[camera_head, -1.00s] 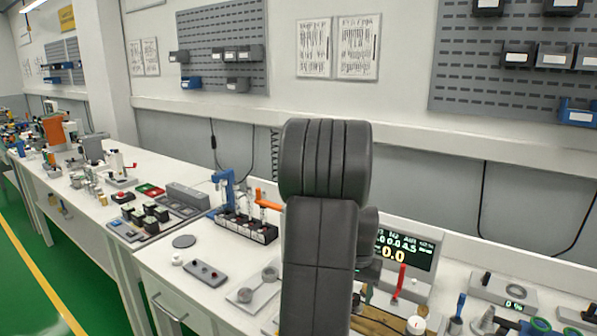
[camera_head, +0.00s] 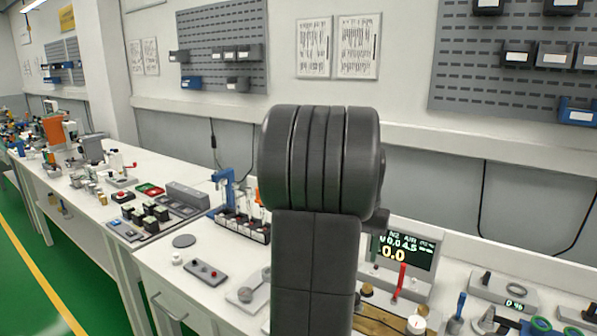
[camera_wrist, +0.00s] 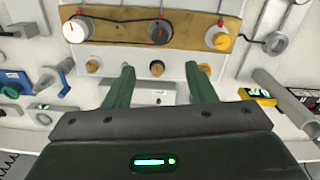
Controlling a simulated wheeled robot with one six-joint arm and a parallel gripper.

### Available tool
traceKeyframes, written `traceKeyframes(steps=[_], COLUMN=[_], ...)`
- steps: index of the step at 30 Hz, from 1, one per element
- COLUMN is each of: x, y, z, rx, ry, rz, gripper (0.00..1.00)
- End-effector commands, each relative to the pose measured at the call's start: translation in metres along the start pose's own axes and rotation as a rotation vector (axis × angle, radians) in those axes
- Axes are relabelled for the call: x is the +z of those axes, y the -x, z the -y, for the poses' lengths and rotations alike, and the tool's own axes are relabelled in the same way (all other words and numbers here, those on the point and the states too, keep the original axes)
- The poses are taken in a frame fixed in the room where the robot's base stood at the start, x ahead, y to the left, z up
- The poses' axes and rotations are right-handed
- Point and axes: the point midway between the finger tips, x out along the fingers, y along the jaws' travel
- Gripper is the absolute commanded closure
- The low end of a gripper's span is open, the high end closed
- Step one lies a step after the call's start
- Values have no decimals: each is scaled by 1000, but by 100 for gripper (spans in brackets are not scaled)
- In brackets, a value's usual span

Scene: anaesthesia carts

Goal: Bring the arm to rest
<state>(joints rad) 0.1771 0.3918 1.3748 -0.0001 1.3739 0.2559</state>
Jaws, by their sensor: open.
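My gripper (camera_wrist: 160,68) shows in the wrist view as two dark green fingers, spread apart with nothing between them. Past the fingertips is a pale panel with several brass knobs (camera_wrist: 157,68) and a wooden strip (camera_wrist: 190,32) carrying white, dark and yellow knobs. I cannot tell how far the fingertips are from the panel. In the head view my dark grey arm stands upright in the middle, and my gripper is hidden behind it.
A display unit (camera_head: 409,250) with a red lever (camera_head: 399,280) stands right of my arm. A vial rack (camera_head: 243,226) and a blue stand (camera_head: 223,182) are on its left. A grey button box (camera_head: 204,273) lies on the bench. A pegboard (camera_head: 520,60) hangs behind.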

Motion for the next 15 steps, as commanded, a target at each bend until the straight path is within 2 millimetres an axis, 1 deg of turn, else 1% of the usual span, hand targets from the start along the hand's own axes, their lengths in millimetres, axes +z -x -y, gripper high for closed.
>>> traceKeyframes(steps=[1,3,15], x=[0,1,1], y=[-1,-19,-100], z=[0,0,0], rx=[0,1,1], ry=[0,0,1], rz=[3,7,6], gripper=[50,50,50])
